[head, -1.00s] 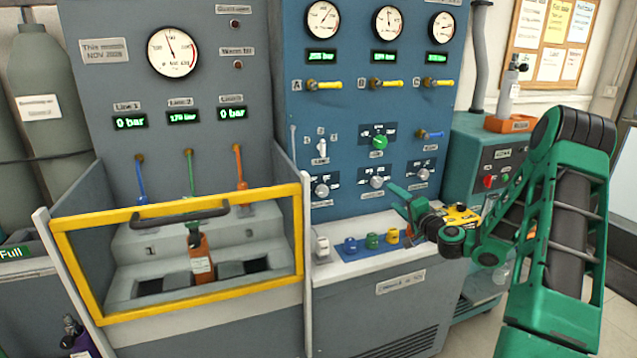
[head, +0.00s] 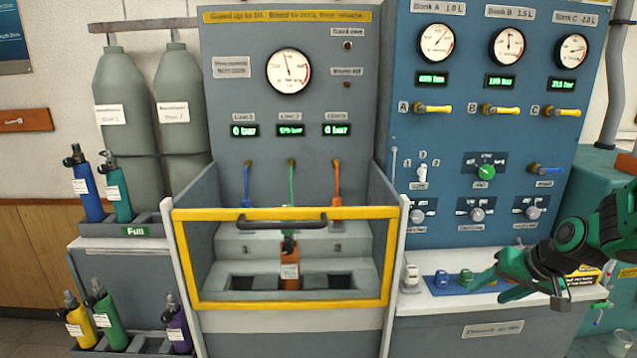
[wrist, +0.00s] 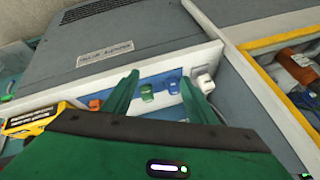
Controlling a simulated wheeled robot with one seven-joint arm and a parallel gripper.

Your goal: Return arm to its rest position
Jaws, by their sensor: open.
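My green gripper (head: 492,285) is in front of the right-hand shelf of the blue panel (head: 484,150), at the lower right of the head view. In the wrist view its two fingers (wrist: 160,100) are spread with nothing held between them. Past the fingers lie a green knob (wrist: 147,91) and a blue knob (wrist: 173,86) on a blue mat, with a white piece (wrist: 203,80) beside the right finger. My arm reaches in from the right edge of the head view and hides part of the shelf.
A yellow-framed guard (head: 285,214) closes the front of the charging bay, with an orange cylinder (head: 290,270) inside. Small cylinders stand in racks at left, one rack marked Full (head: 136,231). A teal cabinet (head: 600,180) is behind my arm at right.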

